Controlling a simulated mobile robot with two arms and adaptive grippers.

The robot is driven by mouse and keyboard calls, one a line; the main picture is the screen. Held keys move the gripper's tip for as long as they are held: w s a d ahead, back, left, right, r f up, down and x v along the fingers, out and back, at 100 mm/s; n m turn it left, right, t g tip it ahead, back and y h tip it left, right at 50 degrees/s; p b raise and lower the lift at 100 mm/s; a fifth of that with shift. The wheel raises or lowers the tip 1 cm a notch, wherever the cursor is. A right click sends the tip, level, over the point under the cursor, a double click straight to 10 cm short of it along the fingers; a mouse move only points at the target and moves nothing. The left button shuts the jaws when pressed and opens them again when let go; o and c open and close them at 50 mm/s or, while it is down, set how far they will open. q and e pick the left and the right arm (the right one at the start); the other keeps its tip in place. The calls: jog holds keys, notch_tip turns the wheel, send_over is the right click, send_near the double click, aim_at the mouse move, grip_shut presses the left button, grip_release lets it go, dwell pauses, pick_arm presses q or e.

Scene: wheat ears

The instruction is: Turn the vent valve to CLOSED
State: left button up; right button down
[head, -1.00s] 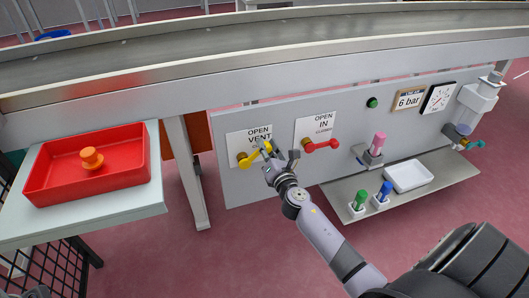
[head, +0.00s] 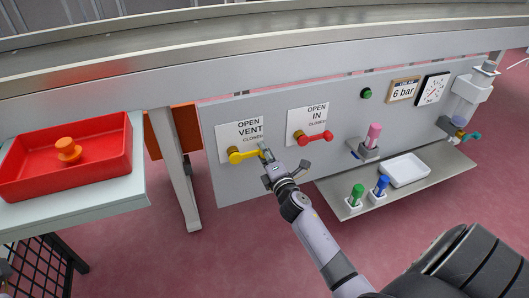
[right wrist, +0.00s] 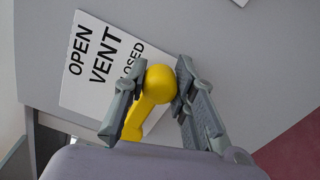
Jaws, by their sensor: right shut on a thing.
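The vent valve has a yellow lever (head: 246,154) on a brass-coloured hub, in front of a white label (head: 239,133) reading OPEN, VENT and CLOSED. In the head view the lever points right, close to level, just below the word CLOSED. My right gripper (head: 267,155) is at the lever's free end. In the right wrist view the lever's round yellow knob (right wrist: 160,83) sits between the two grey fingers, which are shut on it. The hub is hidden in that view.
A red-handled IN valve (head: 314,137) is close on the right. A red tray (head: 110,170) holding an orange knob is at left. A conveyor ledge runs above the panel.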

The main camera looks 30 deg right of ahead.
jog(key=shift+f, duration=0.15)
dwell(0.3)
jog(key=c, duration=1.3)
grip_release()
jog(key=shift+s, duration=0.1)
jog(key=v, duration=1.1)
jog(key=shift+s, duration=0.4)
